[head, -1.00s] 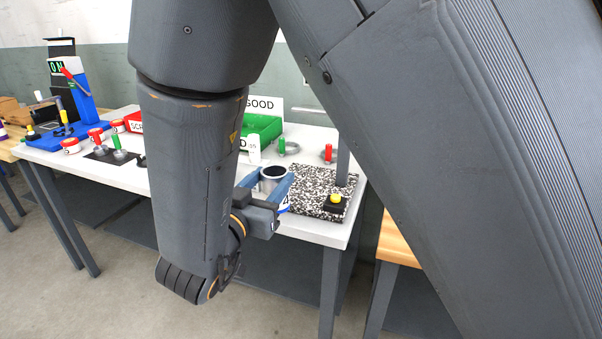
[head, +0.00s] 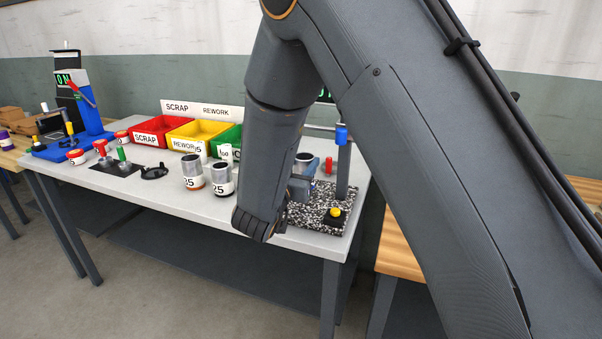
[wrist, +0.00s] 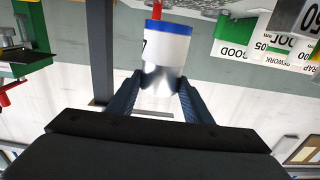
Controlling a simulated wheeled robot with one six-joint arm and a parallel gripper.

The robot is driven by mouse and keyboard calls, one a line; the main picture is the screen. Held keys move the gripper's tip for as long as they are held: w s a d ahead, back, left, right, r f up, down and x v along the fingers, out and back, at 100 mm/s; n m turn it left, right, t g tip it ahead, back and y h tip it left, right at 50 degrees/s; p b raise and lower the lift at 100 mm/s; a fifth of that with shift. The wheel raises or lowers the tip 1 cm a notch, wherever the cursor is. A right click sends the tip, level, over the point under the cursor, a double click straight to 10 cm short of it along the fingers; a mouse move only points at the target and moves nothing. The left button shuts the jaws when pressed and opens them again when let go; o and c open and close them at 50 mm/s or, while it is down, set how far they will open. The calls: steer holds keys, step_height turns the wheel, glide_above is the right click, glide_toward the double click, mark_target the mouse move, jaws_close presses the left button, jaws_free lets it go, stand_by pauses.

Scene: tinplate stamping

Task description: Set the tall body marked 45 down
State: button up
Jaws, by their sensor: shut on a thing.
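My gripper (head: 298,188) is shut on the tall body (wrist: 166,50), a silvery cylinder with a white band and a blue stripe. In the head view only the body's open top (head: 304,159) shows, by the left back of the black-and-white speckled plate (head: 312,217). My arm and gripper hide its lower part, so I cannot tell whether its base touches anything.
Two tall cans, the left (head: 192,172) and the right (head: 221,179), stand left of my arm. A grey post (head: 343,170) and a yellow button (head: 335,212) stand on the plate. Red (head: 158,127), yellow (head: 198,130) and green (head: 228,139) bins line the back.

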steer(key=shift+s+a+f, duration=0.1)
steer(key=shift+f, duration=1.5)
steer(key=shift+f, duration=0.2)
steer(key=o, duration=1.1)
steer(key=shift+r, duration=0.1)
steer(key=shift+r, duration=0.15)
steer(key=b+v, duration=0.1)
steer(key=v, duration=1.1)
steer(key=shift+b, duration=0.35)
